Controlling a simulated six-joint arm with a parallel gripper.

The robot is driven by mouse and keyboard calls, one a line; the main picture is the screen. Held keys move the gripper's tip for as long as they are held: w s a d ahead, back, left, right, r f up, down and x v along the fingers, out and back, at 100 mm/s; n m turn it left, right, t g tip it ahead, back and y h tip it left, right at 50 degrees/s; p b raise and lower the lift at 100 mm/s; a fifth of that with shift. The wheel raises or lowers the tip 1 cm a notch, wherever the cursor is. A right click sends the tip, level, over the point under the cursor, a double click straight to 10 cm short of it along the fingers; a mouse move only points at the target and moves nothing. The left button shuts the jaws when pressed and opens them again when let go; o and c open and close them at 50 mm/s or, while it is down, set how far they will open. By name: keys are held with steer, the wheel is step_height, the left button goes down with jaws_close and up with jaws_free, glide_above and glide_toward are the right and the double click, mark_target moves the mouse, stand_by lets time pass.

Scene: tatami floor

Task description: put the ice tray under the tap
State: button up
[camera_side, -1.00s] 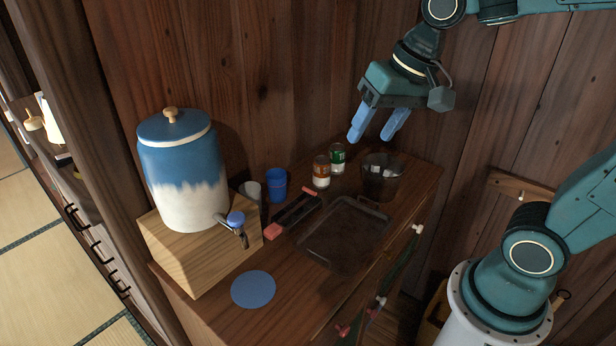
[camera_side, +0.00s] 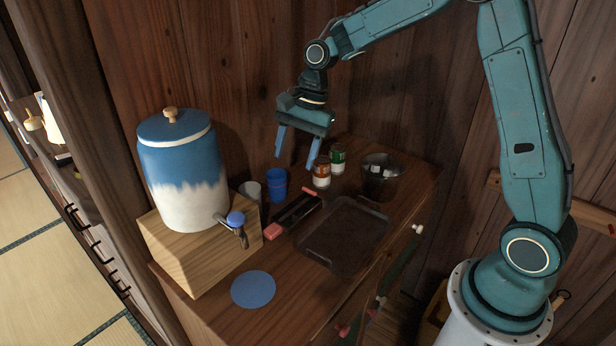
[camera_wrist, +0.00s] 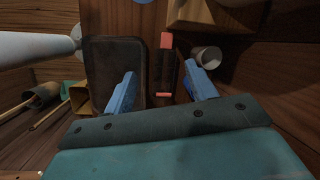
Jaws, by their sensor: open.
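The ice tray (camera_side: 297,212), long and dark with pinkish-red ends, lies on the cabinet top between the wooden stand and the brown tray. The tap (camera_side: 238,222), with a blue knob, sticks out from the blue-and-white water jar (camera_side: 182,170). My gripper (camera_side: 295,162) is open and empty, pointing down above the back of the ice tray. In the wrist view the ice tray (camera_wrist: 166,68) lies lengthwise between my two blue fingers, below them. The tap's outlet is not clear in the wrist view.
A blue cup (camera_side: 277,186) and a grey cup (camera_side: 251,191) stand left of the ice tray. Two cans (camera_side: 321,172) and a dark bucket (camera_side: 380,180) stand behind. The brown tray (camera_side: 345,235) lies right. A flat blue disc (camera_side: 253,289) lies in front of the stand.

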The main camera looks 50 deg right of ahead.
steer(key=w+f+m+g+y, duration=0.1)
steer(key=w+f+m, duration=0.2)
steer(key=f, duration=0.5)
steer(key=shift+w+d+f+m, duration=0.25)
steer(key=shift+w+d+m, duration=0.2)
steer(key=shift+w, duration=0.15)
glide_above(272, 229)
steer(key=d, duration=0.2)
steer(key=shift+s+d+f, duration=0.1)
steer(key=shift+f, duration=1.9)
steer(key=shift+d+f, duration=0.1)
steer(key=shift+f, duration=1.9)
steer(key=shift+x, duration=2.55)
jaws_close()
